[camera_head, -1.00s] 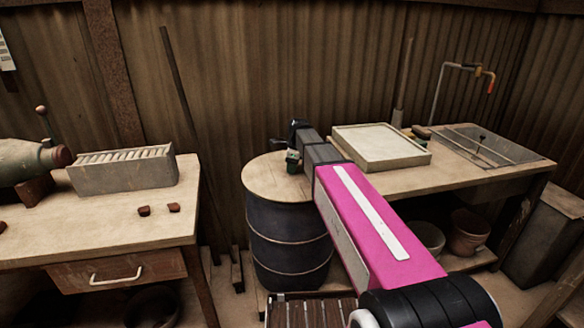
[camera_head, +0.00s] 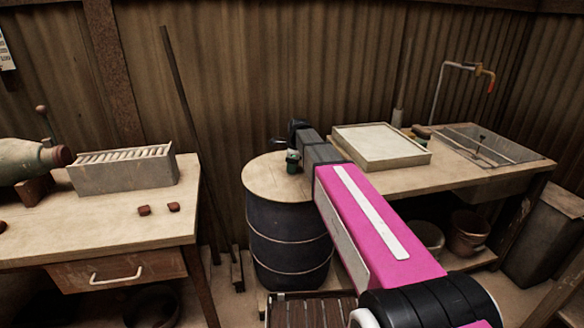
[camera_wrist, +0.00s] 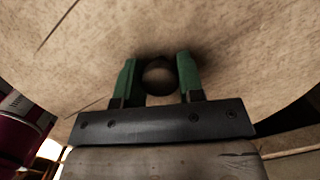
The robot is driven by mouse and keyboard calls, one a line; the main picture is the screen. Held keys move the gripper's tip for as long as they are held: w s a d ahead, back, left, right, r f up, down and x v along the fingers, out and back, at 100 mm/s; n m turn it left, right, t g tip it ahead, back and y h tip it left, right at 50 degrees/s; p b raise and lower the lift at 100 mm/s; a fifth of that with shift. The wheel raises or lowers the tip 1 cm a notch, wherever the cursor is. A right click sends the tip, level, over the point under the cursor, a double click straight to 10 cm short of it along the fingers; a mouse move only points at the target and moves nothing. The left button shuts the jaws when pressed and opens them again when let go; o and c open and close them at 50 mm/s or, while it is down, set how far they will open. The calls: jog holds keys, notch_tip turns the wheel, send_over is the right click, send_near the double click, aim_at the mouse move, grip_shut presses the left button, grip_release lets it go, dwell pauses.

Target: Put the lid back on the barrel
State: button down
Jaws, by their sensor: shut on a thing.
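The round pale wooden lid (camera_head: 264,180) lies on top of the dark blue barrel (camera_head: 288,240), looking level and about centred on its rim. Whether a thin gap is left beneath it I cannot tell. My gripper (camera_head: 292,160) is over the middle of the lid. In the wrist view the lid (camera_wrist: 230,60) fills most of the picture, and the green fingers of my gripper (camera_wrist: 159,78) are closed on its dark round knob (camera_wrist: 158,76). The far rim of the barrel is hidden by the lid and my arm.
A workbench (camera_head: 120,222) with a grey slotted box (camera_head: 125,172) stands at the left. A sink bench (camera_head: 470,180) with a pale square tray (camera_head: 380,146) is close behind the barrel on the right. Slatted wood (camera_head: 310,312) lies in front of the barrel.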

dwell(0.4)
jog(key=shift+c, duration=0.8)
grip_release()
jog(key=shift+r, duration=0.1)
jog(key=shift+r, duration=3.4)
grip_shut()
jog(key=shift+f, duration=2.45)
